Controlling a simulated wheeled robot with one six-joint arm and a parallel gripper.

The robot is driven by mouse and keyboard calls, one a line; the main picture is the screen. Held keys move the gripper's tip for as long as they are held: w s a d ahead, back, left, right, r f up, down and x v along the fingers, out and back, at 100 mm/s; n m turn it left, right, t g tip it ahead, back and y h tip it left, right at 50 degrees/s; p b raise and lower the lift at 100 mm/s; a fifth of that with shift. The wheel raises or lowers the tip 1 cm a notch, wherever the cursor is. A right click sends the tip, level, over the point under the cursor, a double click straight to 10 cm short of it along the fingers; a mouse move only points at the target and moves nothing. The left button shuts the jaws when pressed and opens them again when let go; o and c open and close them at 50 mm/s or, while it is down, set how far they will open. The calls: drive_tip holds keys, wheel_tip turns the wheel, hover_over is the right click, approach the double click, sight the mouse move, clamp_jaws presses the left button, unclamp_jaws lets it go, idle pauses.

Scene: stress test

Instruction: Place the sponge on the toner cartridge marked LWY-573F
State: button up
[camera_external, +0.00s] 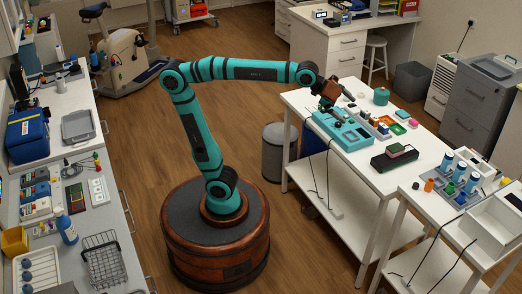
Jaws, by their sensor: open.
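A long dark block (383,163), which looks like a toner cartridge, lies on the white table at right. A small green-topped, reddish-sided block (397,149), possibly the sponge, appears to rest on it. No marking is readable at this size, so I cannot tell which cartridge is LWY-573F. My gripper (326,105) is open at the table's far left part, over or beside the back end of a teal device (343,131). It is well apart from the dark block. The fingertips are small and partly lost against the device; I see nothing held between them.
Several small coloured items and trays, including a green tray (397,129), crowd the table behind the teal device. A teal round container (381,96) stands farther back. Blue-and-white bottles (459,172) and a white bin (494,222) stand on the nearer table. Bare white tabletop (372,182) shows in front of the dark block.

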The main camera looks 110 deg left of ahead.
drive_tip(key=s+d+f+n+t, duration=0.1)
drive_tip(key=s+d+t, duration=0.1)
drive_tip(key=s, duration=0.5)
drive_tip(key=s+d+n+t, duration=0.1)
drive_tip(key=s+d+t, duration=0.1)
drive_tip(key=s, duration=0.6)
drive_tip(key=s+d+f+n+t+h, duration=0.1)
drive_tip(key=s+d+t, duration=0.1)
drive_tip(key=s, duration=0.5)
drive_tip(key=shift+s+d+f+n+t, duration=0.15)
drive_tip(key=shift+d+f+n+t, duration=0.2)
drive_tip(key=shift+t, duration=0.25)
